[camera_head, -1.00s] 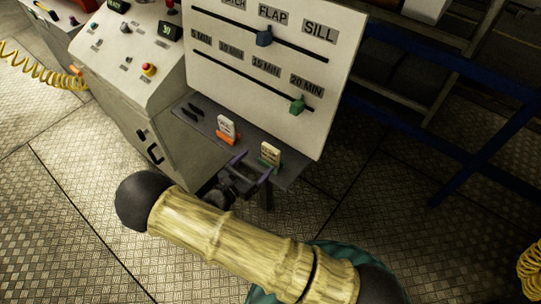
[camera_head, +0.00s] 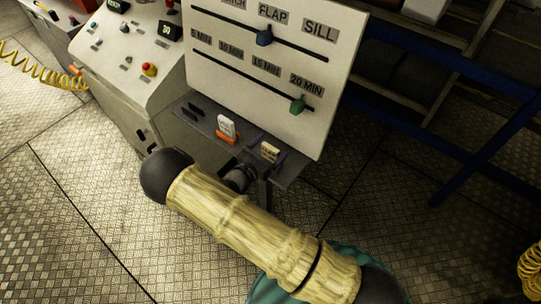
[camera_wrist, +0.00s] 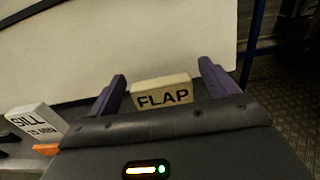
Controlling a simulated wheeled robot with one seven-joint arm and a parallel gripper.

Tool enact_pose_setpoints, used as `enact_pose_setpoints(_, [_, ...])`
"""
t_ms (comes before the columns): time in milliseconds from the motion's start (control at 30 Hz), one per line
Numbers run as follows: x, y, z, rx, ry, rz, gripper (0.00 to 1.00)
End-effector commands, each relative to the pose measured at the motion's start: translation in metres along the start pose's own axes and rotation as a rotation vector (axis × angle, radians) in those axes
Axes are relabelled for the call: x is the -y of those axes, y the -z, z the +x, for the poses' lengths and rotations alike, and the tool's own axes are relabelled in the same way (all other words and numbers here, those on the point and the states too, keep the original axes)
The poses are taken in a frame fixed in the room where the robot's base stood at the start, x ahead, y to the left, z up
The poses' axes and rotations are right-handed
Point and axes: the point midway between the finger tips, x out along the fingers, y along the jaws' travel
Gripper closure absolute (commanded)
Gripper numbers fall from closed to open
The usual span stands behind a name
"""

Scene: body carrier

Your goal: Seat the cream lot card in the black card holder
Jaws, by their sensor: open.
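The cream card (camera_head: 269,152) stands on the grey shelf under the white board, to the right of the white card. In the wrist view the cream card (camera_wrist: 162,92) reads FLAP and stands between my two purple fingers. My gripper (camera_wrist: 163,75) is open around it, with a visible gap on the right; I cannot tell whether the left finger touches. The lower part of the card is hidden behind my gripper body. Black slotted pieces (camera_head: 194,109), which may be the black card holder, lie at the shelf's left end and look empty.
A white card (camera_head: 226,125) marked SILL 15 MIN stands in an orange holder (camera_head: 227,138) between the black pieces and my gripper. The white board (camera_head: 270,75) with sliders rises behind the shelf. A control console (camera_head: 130,65) stands left.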

Motion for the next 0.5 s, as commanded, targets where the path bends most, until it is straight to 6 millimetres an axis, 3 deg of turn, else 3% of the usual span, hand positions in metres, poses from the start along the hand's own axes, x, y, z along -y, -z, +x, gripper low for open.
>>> enact_pose_setpoints(67, [0.0,0.0,-0.0001,0.0,0.0,0.0,0.17])
enact_pose_setpoints(300, [0.0001,0.0,-0.0002,0.0,0.0,0.0,0.64])
enact_pose_setpoints(500, [0.0001,-0.0026,-0.0003,0.0,0.0,0.0,0.66])
